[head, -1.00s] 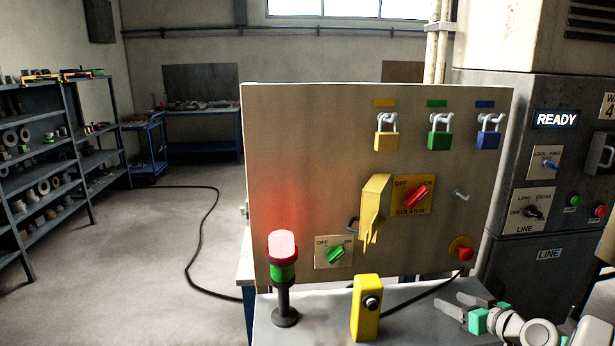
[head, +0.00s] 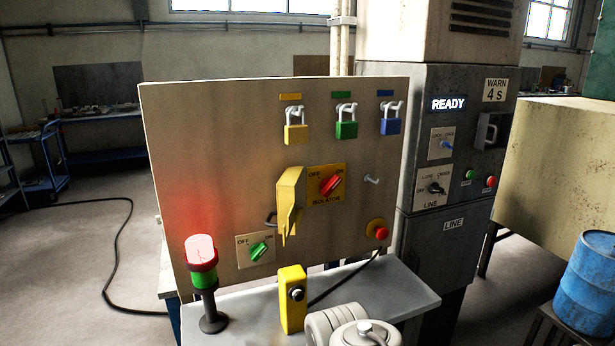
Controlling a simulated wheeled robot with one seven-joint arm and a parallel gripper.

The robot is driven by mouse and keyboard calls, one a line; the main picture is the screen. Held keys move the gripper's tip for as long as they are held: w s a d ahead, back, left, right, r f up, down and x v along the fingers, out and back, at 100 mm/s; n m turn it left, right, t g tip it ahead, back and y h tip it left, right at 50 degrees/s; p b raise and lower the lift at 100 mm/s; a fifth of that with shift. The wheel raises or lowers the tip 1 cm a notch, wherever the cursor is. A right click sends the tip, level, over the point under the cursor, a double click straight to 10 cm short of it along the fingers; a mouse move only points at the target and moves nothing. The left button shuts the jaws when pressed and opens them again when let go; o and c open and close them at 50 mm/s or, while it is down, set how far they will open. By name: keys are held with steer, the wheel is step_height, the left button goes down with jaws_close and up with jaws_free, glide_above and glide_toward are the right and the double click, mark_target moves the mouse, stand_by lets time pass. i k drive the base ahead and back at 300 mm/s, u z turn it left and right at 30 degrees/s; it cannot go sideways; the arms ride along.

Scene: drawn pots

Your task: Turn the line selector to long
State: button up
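The line selector is a black knob (head: 436,188) on a pale plate marked LINE, on the grey cabinet (head: 400,130) right of the beige board. Small labels, LONG and CROSS among them, surround the knob. The knob is too small to tell which label it points to. The display above it (head: 449,104) reads READY. Rounded white and grey links of my arm show at the bottom middle, in front of the board. My gripper is out of the picture.
The beige board (head: 225,130) carries three padlocks, a red isolator switch (head: 330,186) and a green switch (head: 259,249). A signal lamp (head: 203,275) and a yellow box (head: 292,299) stand before it. A blue barrel (head: 590,280) is at the right.

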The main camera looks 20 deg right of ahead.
mark_target(434, 187)
steer(key=z, duration=2.25)
steer(key=i, duration=1.7)
steer(key=u, duration=2.9)
